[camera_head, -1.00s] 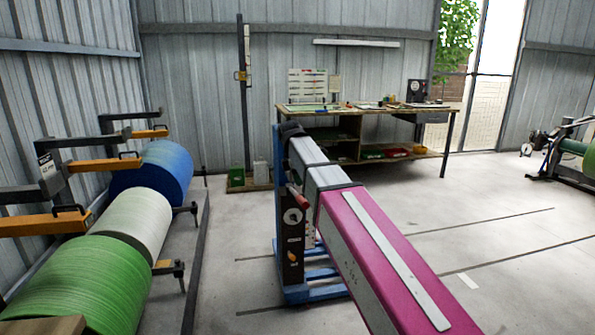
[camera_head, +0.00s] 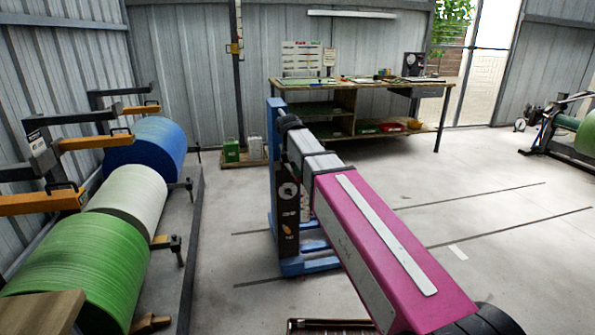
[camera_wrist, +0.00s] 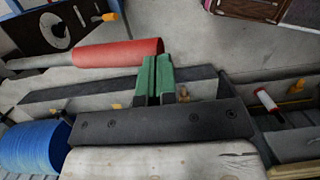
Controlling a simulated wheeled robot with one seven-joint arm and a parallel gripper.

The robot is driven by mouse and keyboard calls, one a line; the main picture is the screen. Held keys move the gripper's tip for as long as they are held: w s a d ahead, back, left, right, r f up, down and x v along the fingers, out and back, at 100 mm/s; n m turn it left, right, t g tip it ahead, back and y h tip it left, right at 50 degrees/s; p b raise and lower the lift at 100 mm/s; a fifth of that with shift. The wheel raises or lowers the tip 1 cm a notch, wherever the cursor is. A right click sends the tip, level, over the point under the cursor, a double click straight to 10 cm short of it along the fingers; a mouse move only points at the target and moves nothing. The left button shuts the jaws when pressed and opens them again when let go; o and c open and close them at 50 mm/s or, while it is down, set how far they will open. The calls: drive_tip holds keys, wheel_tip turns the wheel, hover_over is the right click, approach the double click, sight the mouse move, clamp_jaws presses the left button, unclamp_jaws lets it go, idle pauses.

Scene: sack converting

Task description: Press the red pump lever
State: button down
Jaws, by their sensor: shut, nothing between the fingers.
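The red pump lever shows in the wrist view as a red grip (camera_wrist: 118,54) on a grey rod that runs left, by a dark panel with a round pale dial (camera_wrist: 55,30). My gripper (camera_wrist: 153,78) has green fingertips pressed together with nothing between them. In the picture the tips lie just below the grip's right end; I cannot tell whether they touch it. In the head view the pump's blue frame (camera_head: 292,268) and dark panel (camera_head: 287,215) stand beside my outstretched arm. The lever's grip and my fingertips cannot be made out there, hidden by my arm.
A workbench (camera_head: 360,84) stands by the back wall. Open grey floor (camera_head: 480,235) with dark lines lies to the right.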

drive_tip(key=shift+s+f, duration=0.2)
drive_tip(key=shift+f, duration=0.2)
wheel_tip(320, 180, down, 23)
drive_tip(key=w+t+y, duration=0.1)
drive_tip(key=t, duration=0.4)
drive_tip(key=shift+w+a+f+m, duration=0.2)
drive_tip(key=shift+m, duration=0.1)
drive_tip(key=shift+w, duration=0.1)
drive_tip(key=s+v, duration=0.1)
drive_tip(key=v, duration=0.6)
drive_tip(key=s+d+f+v, duration=0.1)
drive_tip(key=s+v, duration=0.1)
drive_tip(key=v, duration=0.6)
drive_tip(key=shift+s+d+t, duration=0.15)
drive_tip(key=shift+d+t, duration=0.15)
idle(0.3)
